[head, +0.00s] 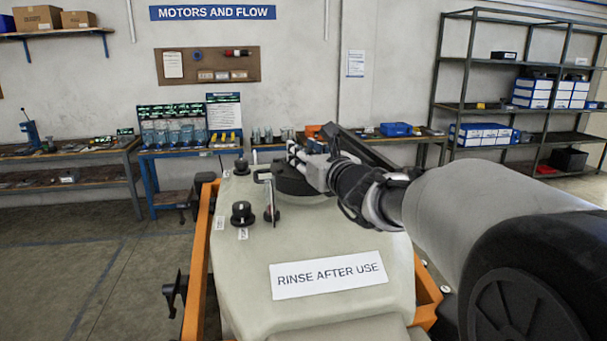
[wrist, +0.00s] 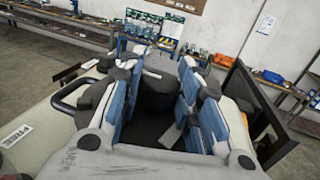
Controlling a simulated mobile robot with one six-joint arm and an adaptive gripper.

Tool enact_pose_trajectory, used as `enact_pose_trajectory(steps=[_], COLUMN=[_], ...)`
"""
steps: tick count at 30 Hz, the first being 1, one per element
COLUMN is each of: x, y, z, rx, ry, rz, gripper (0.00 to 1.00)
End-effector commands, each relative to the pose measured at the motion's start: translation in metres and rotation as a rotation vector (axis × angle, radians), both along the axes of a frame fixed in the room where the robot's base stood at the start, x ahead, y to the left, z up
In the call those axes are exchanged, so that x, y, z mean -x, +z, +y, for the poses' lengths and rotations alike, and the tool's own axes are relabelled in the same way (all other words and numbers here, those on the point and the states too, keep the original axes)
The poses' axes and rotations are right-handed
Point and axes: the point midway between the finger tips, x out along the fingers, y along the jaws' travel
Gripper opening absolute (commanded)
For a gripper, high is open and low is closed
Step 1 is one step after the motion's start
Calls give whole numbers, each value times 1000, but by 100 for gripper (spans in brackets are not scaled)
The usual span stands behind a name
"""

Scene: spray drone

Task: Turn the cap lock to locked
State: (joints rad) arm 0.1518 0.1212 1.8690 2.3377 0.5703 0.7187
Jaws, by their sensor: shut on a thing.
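In the head view, a pale grey-green tank (head: 330,225) lies in an orange frame. A wide black round cap (head: 291,184) sits on its top towards the far side. My gripper (head: 302,163) reaches in from the right, low over the cap. In the wrist view, a dark round knob (wrist: 158,92), which looks like the cap lock, stands between the blue-padded fingers of my gripper (wrist: 160,105), and they are shut on it. A small grey tab (wrist: 172,134) shows on the dark surface nearer the camera. The lock's markings are not readable.
Left of the cap, a metal handle (head: 265,180) and a black knob (head: 242,212) stand up from the tank. A smaller black knob (head: 241,166) is farther back. A "RINSE AFTER USE" label (head: 328,275) lies in front. Benches (head: 70,150) and a shelf rack (head: 520,105) line the wall.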

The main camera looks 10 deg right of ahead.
Motion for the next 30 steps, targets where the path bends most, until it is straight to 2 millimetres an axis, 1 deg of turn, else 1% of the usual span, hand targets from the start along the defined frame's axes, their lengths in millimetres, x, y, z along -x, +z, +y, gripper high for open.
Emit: enact_pose_trajectory(steps=[1,3,18,30], x=[1,1,0,-1], y=[-6,-7,-4,1], z=[2,2,1,0], rx=[0,0,-1,2], ry=[-17,-46,-191,-221], rz=[-6,-5,-3,-2], gripper=[7,7,7,7])
